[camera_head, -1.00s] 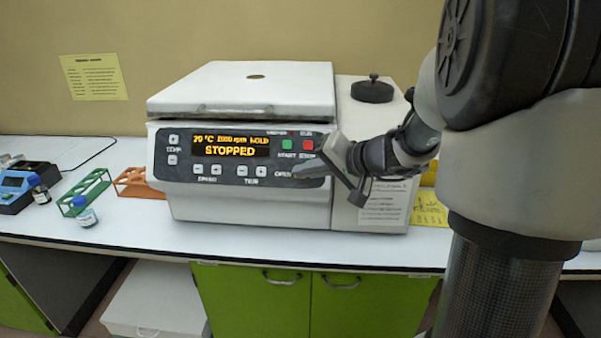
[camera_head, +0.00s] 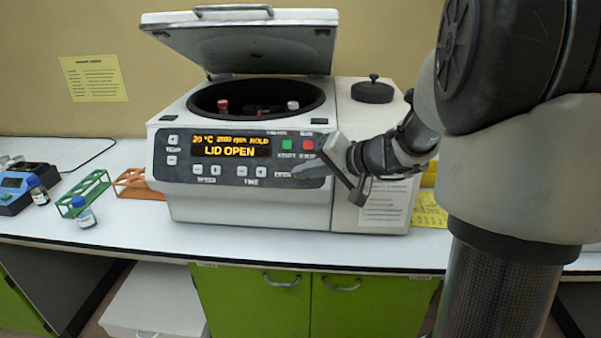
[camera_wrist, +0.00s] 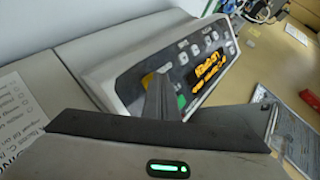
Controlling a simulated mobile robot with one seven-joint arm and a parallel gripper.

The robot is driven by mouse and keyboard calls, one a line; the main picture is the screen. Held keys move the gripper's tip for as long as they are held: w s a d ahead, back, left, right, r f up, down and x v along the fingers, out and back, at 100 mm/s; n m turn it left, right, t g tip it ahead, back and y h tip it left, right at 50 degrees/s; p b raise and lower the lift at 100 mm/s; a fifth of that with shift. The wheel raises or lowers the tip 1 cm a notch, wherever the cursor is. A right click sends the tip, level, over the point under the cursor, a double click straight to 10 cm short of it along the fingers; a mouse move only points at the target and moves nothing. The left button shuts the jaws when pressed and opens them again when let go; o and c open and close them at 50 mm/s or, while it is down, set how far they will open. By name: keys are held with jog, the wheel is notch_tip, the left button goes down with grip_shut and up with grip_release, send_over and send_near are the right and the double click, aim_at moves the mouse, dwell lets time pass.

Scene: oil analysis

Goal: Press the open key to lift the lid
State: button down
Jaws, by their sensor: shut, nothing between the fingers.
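The centrifuge (camera_head: 250,209) stands on the bench with its lid (camera_head: 245,42) raised and tilted back. Its round chamber (camera_head: 262,98) is open, with a red-capped and a white-capped tube showing inside. The display (camera_head: 231,146) reads "LID OPEN". The open key (camera_head: 283,175) is at the lower right of the front panel. My gripper (camera_head: 300,172) is shut and empty, its tip at the panel beside or on the key; I cannot tell whether it still touches. In the wrist view, the closed fingers (camera_wrist: 163,98) point at the panel and hide part of it.
A green rack (camera_head: 85,193), an orange rack (camera_head: 135,185) and a blue-capped bottle (camera_head: 84,214) stand left of the centrifuge. A black knob (camera_head: 373,91) sits on the housing at right. Bench space in front is clear.

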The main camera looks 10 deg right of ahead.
jog(key=shift+s+a+r, duration=0.2)
jog(key=shift+s+r, duration=0.2)
jog(key=shift+s, duration=0.2)
jog(key=shift+s+a+r, duration=0.2)
jog(key=shift+s+r, duration=0.25)
jog(key=shift+s, duration=0.2)
jog(key=shift+s+a+r, duration=0.25)
jog(key=shift+s+r, duration=0.15)
jog(key=shift+s, duration=0.3)
jog(key=shift+s+a+r, duration=0.2)
jog(key=shift+s+r, duration=0.25)
jog(key=shift+s, duration=0.2)
jog(key=s+a+r+n+g+h+p, duration=0.2)
jog(key=s+p, duration=0.1)
jog(key=s, duration=0.4)
jog(key=s+a+r+n+g+h+p, duration=0.1)
jog(key=s+a+r+n+g+p, duration=0.15)
jog(key=s, duration=0.45)
jog(key=s+d+r+h+p, duration=0.3)
jog(key=s+h, duration=0.1)
jog(key=s, duration=0.5)
jog(key=shift+d+r+n+p, duration=0.2)
jog(key=shift+d+n+p, duration=0.15)
jog(key=shift+d+n, duration=0.1)
jog(key=shift+d, duration=0.1)
